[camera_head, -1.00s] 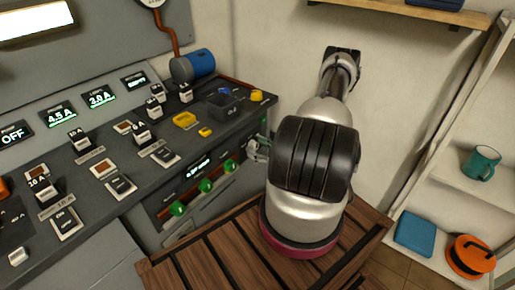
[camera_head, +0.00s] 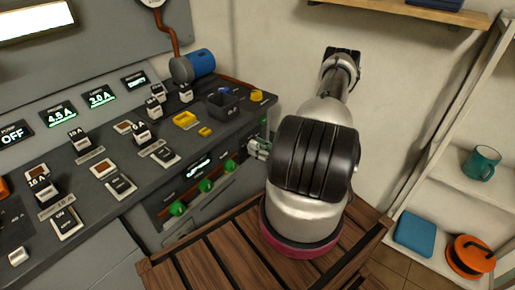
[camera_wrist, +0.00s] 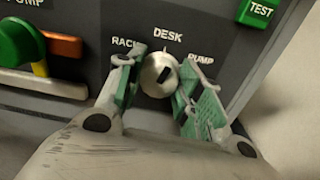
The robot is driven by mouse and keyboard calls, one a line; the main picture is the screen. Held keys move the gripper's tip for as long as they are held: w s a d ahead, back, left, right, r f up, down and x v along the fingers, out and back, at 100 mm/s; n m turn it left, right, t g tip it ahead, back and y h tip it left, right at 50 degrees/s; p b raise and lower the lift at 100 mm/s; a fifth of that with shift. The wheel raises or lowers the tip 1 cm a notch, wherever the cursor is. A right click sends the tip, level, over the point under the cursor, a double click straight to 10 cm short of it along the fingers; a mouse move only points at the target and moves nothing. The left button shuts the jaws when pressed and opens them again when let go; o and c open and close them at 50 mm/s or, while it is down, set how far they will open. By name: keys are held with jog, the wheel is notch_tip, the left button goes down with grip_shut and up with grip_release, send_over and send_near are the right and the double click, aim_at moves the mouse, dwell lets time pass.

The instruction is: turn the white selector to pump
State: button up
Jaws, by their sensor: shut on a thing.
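The white selector (camera_wrist: 158,75) is a round pale knob with a dark pointer mark, on the grey front panel in the wrist view. RACK, DESK and PUMP are lettered around it from left to right. The mark lies slanted, its upper end toward the upper right, between DESK and PUMP. My gripper (camera_wrist: 157,78) has one green-padded finger on each side of the knob and is shut on it. In the head view my gripper (camera_head: 259,148) is at the right end of the console front, and the selector is hidden there.
The console (camera_head: 225,128) carries several switches, a dark open bin (camera_head: 222,104) and green knobs (camera_head: 205,186). In the wrist view a green handle (camera_wrist: 18,43) is at left and a TEST button (camera_wrist: 258,10) at upper right. A slatted wooden surface (camera_head: 220,262) lies below my arm.

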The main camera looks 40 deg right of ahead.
jog(key=m, duration=0.8)
jog(key=shift+d+f+m, duration=0.1)
jog(key=shift+m, duration=0.3)
dwell(0.4)
jog(key=o, duration=1)
jog(key=shift+o, duration=0.2)
jog(key=shift+s, duration=0.15)
jog(key=v, duration=1.1)
jog(key=shift+s+f, duration=0.15)
jog(key=shift+s, duration=0.25)
